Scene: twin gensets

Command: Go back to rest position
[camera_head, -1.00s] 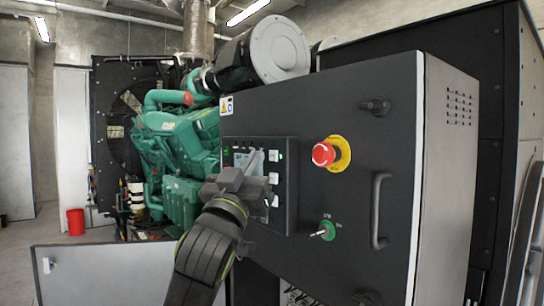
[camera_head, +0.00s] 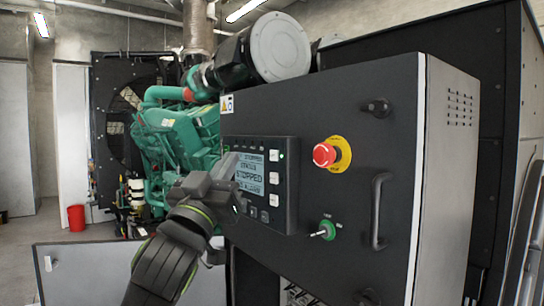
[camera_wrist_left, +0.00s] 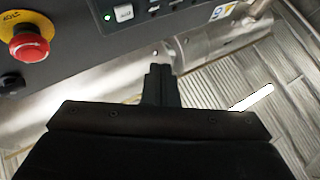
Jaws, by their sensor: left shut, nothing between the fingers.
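My left gripper (camera_head: 228,165) is in front of the left edge of the control panel's display unit (camera_head: 278,205), and it covers part of that edge. In the left wrist view its fingers (camera_wrist_left: 160,72) are together with nothing between them. The screen (camera_head: 250,175) reads "STOPPED", and a small green light shows beside it. My right gripper is not in view.
The dark control cabinet (camera_head: 340,100) carries a red emergency stop button (camera_head: 324,154), a green key switch (camera_head: 326,230) and a handle (camera_head: 378,210). A green engine (camera_head: 180,145) stands behind. A red bucket (camera_head: 76,217) is on the floor at left.

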